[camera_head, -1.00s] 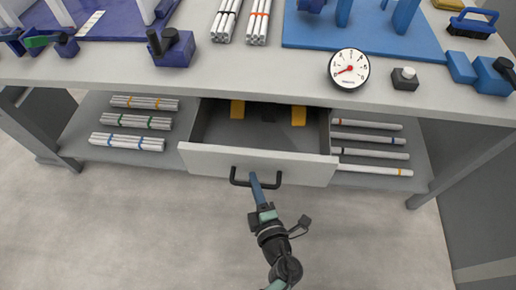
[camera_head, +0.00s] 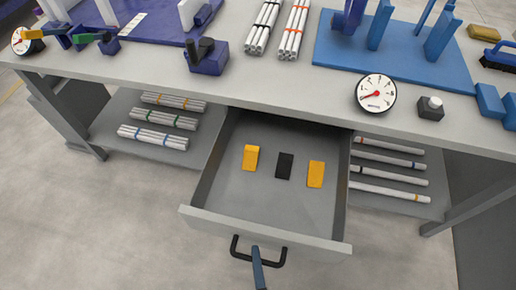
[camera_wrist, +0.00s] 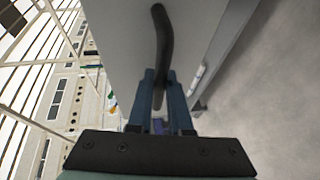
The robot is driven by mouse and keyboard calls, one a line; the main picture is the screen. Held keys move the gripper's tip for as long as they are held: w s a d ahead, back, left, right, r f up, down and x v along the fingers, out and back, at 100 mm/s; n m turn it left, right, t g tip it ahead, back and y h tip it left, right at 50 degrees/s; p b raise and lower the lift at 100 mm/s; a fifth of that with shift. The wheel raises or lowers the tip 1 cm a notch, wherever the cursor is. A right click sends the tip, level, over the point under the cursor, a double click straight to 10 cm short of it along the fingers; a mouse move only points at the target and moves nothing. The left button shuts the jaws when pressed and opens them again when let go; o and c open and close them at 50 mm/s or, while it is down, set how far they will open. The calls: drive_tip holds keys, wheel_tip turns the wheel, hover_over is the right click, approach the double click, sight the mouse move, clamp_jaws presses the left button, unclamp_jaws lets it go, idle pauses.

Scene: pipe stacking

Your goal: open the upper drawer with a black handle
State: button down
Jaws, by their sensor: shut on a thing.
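The grey drawer (camera_head: 268,228) under the workbench top is pulled well out, with its inside open to view. Its black handle (camera_head: 258,251) is on the front panel; in the wrist view the handle (camera_wrist: 162,40) runs down between the fingers. My gripper (camera_head: 257,252) is shut on the handle, with its blue fingers also in the wrist view (camera_wrist: 160,85). Inside the drawer lie a yellow block (camera_head: 250,158), a black block (camera_head: 284,166) and another yellow block (camera_head: 316,174), apart from each other.
The workbench top (camera_head: 300,90) holds a dial gauge (camera_head: 376,93), a small black box (camera_head: 431,108), pipe bundles (camera_head: 262,28) and a blue fixture plate (camera_head: 390,50). Pipes lie on the lower shelf at left (camera_head: 153,137) and right (camera_head: 390,190). The floor in front is clear.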

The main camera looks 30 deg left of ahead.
drive_tip(key=c, duration=0.8)
unclamp_jaws()
drive_tip(key=shift+c, duration=0.2)
drive_tip(key=v, duration=1.3)
drive_tip(key=shift+w+r, duration=0.1)
drive_tip(key=shift+w, duration=0.05)
